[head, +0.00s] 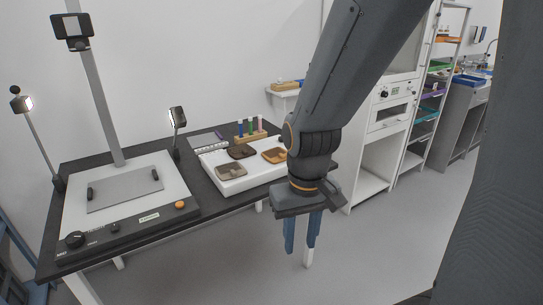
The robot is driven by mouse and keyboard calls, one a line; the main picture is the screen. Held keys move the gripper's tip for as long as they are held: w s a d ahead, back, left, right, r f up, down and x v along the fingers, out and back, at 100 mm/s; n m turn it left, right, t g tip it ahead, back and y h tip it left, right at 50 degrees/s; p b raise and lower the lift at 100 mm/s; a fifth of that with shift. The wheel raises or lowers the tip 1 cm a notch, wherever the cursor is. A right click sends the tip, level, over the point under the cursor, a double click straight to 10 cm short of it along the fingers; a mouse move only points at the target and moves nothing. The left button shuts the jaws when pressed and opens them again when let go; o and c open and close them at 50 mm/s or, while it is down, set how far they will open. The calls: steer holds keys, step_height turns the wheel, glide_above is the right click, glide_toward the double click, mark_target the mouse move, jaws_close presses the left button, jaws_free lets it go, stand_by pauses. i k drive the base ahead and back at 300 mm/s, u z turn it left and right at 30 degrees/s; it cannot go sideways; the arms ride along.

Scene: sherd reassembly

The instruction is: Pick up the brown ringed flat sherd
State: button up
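Several sherds lie on a white tray (247,184) on the black table. A dark brown sherd (241,152) lies toward the back, an orange-brown one (273,155) to its right and a grey-brown one (231,171) in front. The sherds are too small to make out rings, so I cannot tell surely which is the brown ringed flat sherd. My gripper (301,234) points down past the table's right front edge, to the right of the tray. Its two blue-grey fingers are apart with nothing between them. My arm hides the tray's right end.
A copy stand (126,226) with a grey plate, column and lamps fills the table's left. A wooden rack (251,137) with coloured tubes stands behind the tray. A white cabinet (372,165) and shelves stand at the right. The floor (385,245) at front right is clear.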

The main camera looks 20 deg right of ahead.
mark_target(242, 152)
steer(key=u, duration=1.9)
steer(key=i, duration=1.35)
steer(key=z, duration=1.95)
steer(key=i, duration=0.5)
steer(key=z, duration=0.05)
